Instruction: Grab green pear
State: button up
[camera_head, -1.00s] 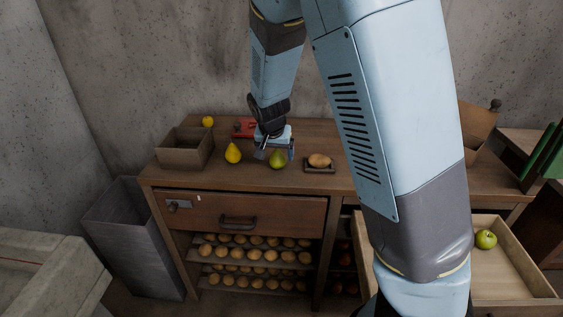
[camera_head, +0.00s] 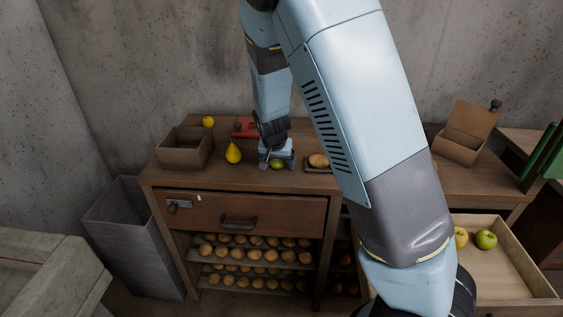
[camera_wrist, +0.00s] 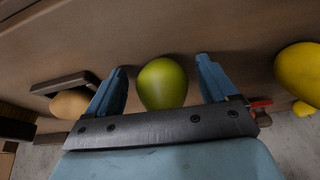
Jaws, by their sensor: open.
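The green pear (camera_head: 278,165) stands on the wooden cabinet top, partly hidden under my gripper in the head view. In the wrist view the green pear (camera_wrist: 162,84) lies between the two blue fingers, with a gap on each side. My gripper (camera_head: 277,162) is open and points down over the pear; its fingers also show in the wrist view (camera_wrist: 163,88). The fingers do not appear to touch the pear.
A yellow pear (camera_head: 233,152) stands just left of my gripper. A potato-like item on a small tray (camera_head: 317,170) is close on the right. An open wooden box (camera_head: 185,149) and a red object (camera_head: 245,127) are nearby. An open drawer (camera_head: 504,268) holds apples.

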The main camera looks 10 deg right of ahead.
jog(key=c, duration=1.2)
jog(key=shift+o, duration=0.2)
jog(key=shift+r, duration=0.1)
jog(key=shift+r, duration=0.25)
notch_tip(320, 180, up, 2)
jog(key=shift+r, duration=0.25)
jog(key=s+d+r, duration=0.1)
jog(key=s+r, duration=0.9)
jog(key=s, duration=0.3)
jog(key=shift+s, duration=0.3)
